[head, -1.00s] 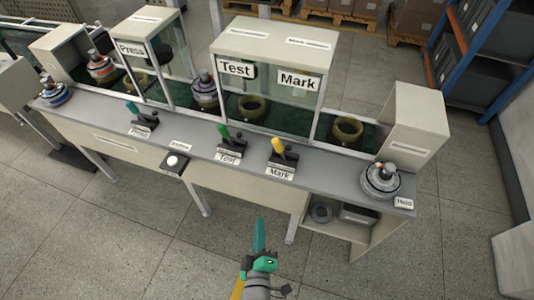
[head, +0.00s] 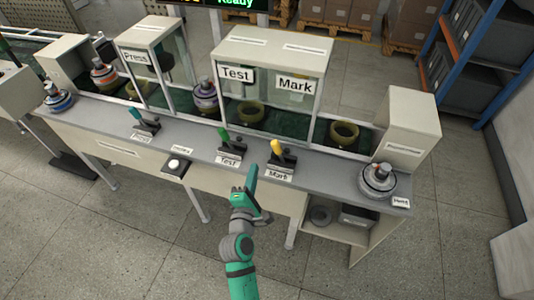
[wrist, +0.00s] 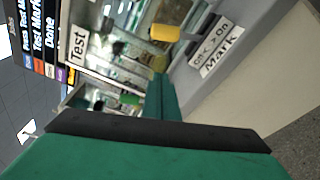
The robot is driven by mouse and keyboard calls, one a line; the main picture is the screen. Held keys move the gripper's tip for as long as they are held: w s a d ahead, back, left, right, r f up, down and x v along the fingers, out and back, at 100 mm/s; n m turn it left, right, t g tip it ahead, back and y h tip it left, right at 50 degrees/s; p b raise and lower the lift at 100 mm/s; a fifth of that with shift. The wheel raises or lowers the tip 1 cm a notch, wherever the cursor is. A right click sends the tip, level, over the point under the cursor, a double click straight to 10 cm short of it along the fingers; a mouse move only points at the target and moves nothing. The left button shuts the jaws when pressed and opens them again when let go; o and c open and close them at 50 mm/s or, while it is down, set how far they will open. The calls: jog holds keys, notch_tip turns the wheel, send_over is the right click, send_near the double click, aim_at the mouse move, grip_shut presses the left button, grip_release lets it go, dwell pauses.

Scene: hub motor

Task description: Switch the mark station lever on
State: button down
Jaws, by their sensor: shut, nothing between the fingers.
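The mark station lever has a yellow handle (head: 276,148) and stands on a dark base above the "Mark" label (head: 279,176) on the bench's front ledge. In the wrist view the yellow handle (wrist: 165,33) is near the top, beside a plate reading "Off" and "On" with an arrow (wrist: 209,42). My gripper (head: 250,175) is shut and empty, just in front of the ledge, left of and below the Mark lever, apart from it. In the wrist view its green finger (wrist: 165,95) points toward the lever area.
The green Test lever (head: 224,137) stands close on the left, and the teal Press lever (head: 136,114) farther left. A white button (head: 174,164) is on the front ledge. A hub motor (head: 379,179) sits at the right end. The glass station housing (head: 270,45) rises behind.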

aim_at(279, 153)
jog(key=shift+d, duration=0.1)
jog(key=w, duration=0.3)
jog(key=w+d, duration=0.1)
jog(key=w, duration=0.5)
jog(key=shift+w+d+f, duration=0.15)
jog(key=shift+f, duration=0.1)
jog(key=shift+s+d+r, duration=0.1)
jog(key=shift+d+r, duration=0.05)
jog(key=shift+d, duration=0.4)
jog(key=shift+s+d+r, duration=0.1)
jog(key=shift+d+r, duration=0.05)
jog(key=shift+d, duration=0.4)
jog(key=shift+s+d+r, duration=0.35)
jog(key=shift+s+d, duration=0.1)
jog(key=shift+d, duration=0.15)
jog(key=shift+d, duration=0.15)
